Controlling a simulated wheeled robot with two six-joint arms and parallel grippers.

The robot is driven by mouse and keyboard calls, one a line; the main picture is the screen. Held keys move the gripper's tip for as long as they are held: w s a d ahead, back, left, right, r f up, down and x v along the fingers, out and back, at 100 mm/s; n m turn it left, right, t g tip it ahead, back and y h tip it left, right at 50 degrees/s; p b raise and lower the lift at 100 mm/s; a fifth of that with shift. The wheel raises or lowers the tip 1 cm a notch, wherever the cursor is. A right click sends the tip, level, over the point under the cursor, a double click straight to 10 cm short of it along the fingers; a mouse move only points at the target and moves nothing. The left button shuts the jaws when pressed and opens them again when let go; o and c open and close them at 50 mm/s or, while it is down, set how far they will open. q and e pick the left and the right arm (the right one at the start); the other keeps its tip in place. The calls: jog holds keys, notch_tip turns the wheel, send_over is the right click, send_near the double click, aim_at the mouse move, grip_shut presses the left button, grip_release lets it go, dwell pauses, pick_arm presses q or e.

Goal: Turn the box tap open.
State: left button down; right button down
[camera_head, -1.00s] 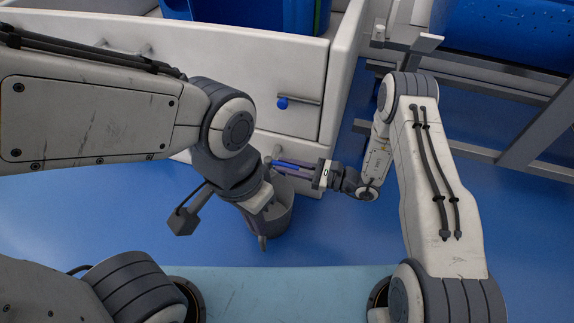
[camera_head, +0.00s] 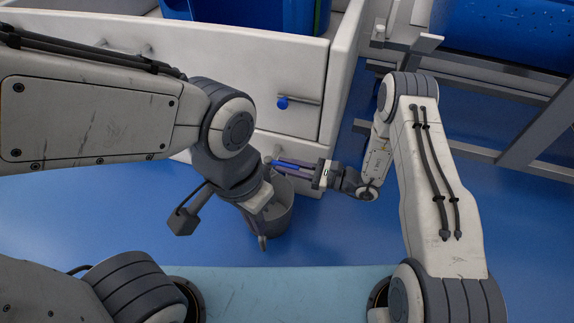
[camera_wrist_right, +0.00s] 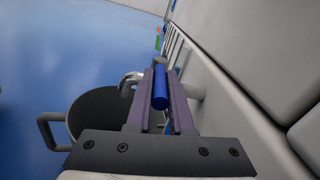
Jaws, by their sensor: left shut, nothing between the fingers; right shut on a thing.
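The tap's blue handle (camera_wrist_right: 160,92) lies between the purple fingers of my right gripper (camera_wrist_right: 160,100) in the right wrist view. The gripper is shut on it. In the head view my right gripper (camera_head: 293,168) reaches left along the low front of the white box, and the blue handle (camera_head: 296,162) shows as a strip along its fingers. A shiny metal part, apparently the spout (camera_wrist_right: 130,80), shows left of the fingers. The tap's body is mostly hidden. My left gripper (camera_head: 263,238) is shut and empty, pointing down in front of the grey bucket (camera_head: 283,221).
The bucket, with a side handle, stands on the blue floor below the tap. The white box (camera_head: 230,75) fills the back, with a blue-knobbed bar (camera_head: 298,100) on its front. A metal frame (camera_head: 520,140) stands at right. Floor is clear left of the bucket.

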jog(key=shift+w, duration=0.1)
jog(key=shift+w+d+n+g+y, duration=0.15)
jog(key=shift+n+g, duration=0.25)
jog(key=shift+g, duration=0.2)
jog(key=shift+w+a+n+g+y, duration=0.15)
jog(key=shift+n+g, duration=0.25)
jog(key=shift+g, duration=0.2)
jog(key=shift+d, duration=0.1)
jog(key=c, duration=0.8)
grip_release()
jog(key=shift+s+d+p, duration=0.35)
jog(key=shift+d+p, duration=0.35)
jog(key=shift+d, duration=1.05)
jog(key=shift+s+d+p, duration=0.3)
jog(key=shift+d+p, duration=0.4)
jog(key=shift+d, duration=1)
jog(key=shift+s+d+p, duration=0.35)
jog(key=shift+d+p, duration=0.35)
jog(key=shift+d, duration=1.05)
